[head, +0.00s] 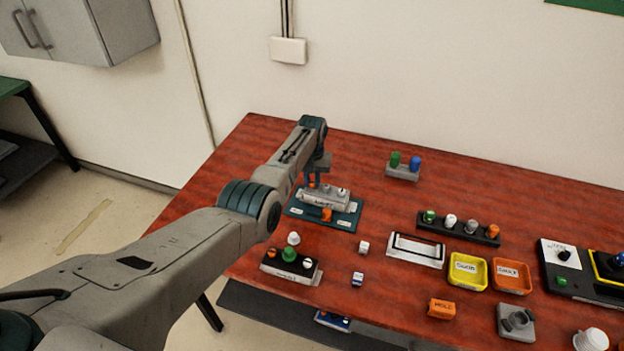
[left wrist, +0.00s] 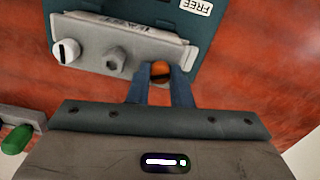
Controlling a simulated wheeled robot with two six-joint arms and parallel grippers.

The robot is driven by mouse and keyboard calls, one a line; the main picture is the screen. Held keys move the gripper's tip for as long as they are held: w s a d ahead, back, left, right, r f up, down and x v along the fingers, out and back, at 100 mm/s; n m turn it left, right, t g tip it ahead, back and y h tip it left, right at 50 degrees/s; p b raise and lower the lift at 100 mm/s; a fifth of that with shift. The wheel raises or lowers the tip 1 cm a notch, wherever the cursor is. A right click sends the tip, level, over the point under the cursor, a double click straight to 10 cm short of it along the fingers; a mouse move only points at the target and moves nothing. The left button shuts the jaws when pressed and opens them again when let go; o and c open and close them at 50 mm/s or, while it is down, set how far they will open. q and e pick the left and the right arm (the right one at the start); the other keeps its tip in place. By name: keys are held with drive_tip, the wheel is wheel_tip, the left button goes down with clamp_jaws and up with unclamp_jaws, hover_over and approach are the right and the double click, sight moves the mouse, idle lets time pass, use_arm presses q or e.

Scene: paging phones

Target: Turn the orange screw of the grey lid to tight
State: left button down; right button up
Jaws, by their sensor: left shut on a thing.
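The grey lid (head: 325,201) lies on a dark teal base plate (head: 346,220) with white labels, on the left part of the table. It also shows upside down in the left wrist view (left wrist: 140,45). The orange screw (left wrist: 160,68) with a dark slot is at one end of the lid. My left gripper (head: 312,183) points down over that end, shut on the orange screw, with a finger on either side of it. A grey hex post (left wrist: 117,60) and a white slotted screw (left wrist: 66,51) stand along the lid. My right gripper is not in view.
An orange piece (head: 326,214) sits at the front of the base plate. A similar unit with a green knob (head: 289,254) stands nearer. A grey block with green and blue pegs (head: 403,171) is behind. Yellow tray (head: 467,284) and orange tray (head: 528,290) lie right.

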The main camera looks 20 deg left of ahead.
sight(312, 182)
use_arm(q)
drive_tip(key=m, duration=0.4)
drive_tip(key=shift+m, duration=0.3)
idle(0.3)
drive_tip(key=c, duration=1.3)
unclamp_jaws()
drive_tip(key=shift+r, duration=0.65)
wheel_tip(312, 182, up, 10)
drive_tip(key=b, duration=0.1)
drive_tip(key=shift+f+b, duration=0.25)
drive_tip(key=shift+b, duration=0.05)
